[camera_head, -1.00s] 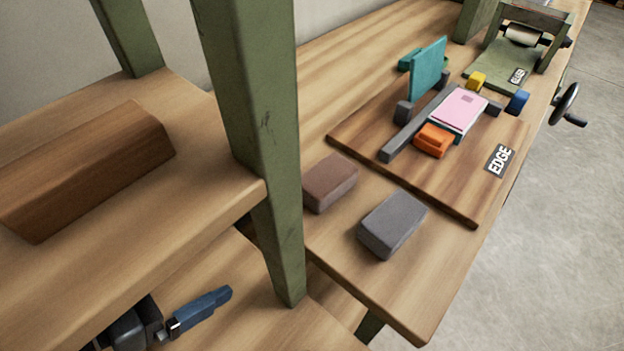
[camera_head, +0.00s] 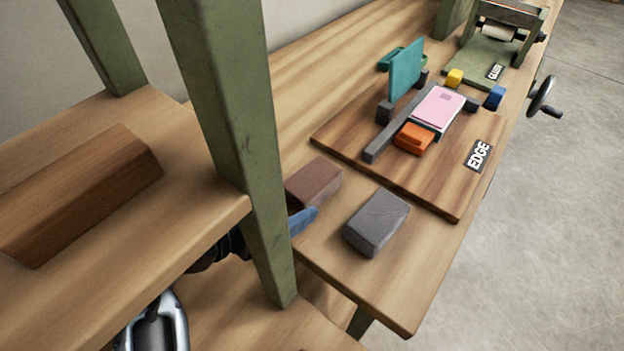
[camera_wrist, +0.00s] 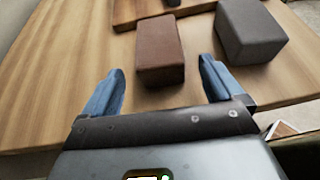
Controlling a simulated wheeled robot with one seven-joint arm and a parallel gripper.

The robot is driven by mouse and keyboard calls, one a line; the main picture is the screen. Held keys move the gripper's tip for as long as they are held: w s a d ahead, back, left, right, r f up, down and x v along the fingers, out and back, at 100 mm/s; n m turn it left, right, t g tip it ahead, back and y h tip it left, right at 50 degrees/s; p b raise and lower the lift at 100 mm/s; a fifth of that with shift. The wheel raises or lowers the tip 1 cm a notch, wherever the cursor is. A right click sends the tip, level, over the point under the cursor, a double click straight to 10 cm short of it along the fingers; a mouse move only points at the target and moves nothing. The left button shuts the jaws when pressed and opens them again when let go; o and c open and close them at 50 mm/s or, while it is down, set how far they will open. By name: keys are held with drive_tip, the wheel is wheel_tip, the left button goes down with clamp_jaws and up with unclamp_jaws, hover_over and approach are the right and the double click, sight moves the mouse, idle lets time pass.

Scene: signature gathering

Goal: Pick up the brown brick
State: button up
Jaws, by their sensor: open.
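The brown brick (camera_head: 314,182) lies on the wooden bench near its front left corner. In the wrist view the brown brick (camera_wrist: 160,50) is ahead of my gripper, between the lines of its two blue fingers. My gripper (camera_wrist: 160,88) is open and empty, with the fingers apart on either side of the brick's near end. In the head view one blue fingertip of my gripper (camera_head: 302,221) shows just in front of the brick.
A grey brick (camera_head: 377,222) lies right of the brown brick. A wooden board (camera_head: 450,195) marked EDGE, with small blocks and a pink card stack (camera_head: 438,108), lies behind. A green post (camera_head: 225,120) and a shelf with a wooden block (camera_head: 80,195) stand left.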

sight(300, 186)
drive_tip(key=shift+w+d, duration=0.6)
drive_tip(key=shift+w, duration=0.1)
drive_tip(key=shift+x, duration=2.75)
drive_tip(key=c, duration=1.5)
drive_tip(key=shift+r, duration=0.1)
drive_tip(key=shift+r, duration=0.1)
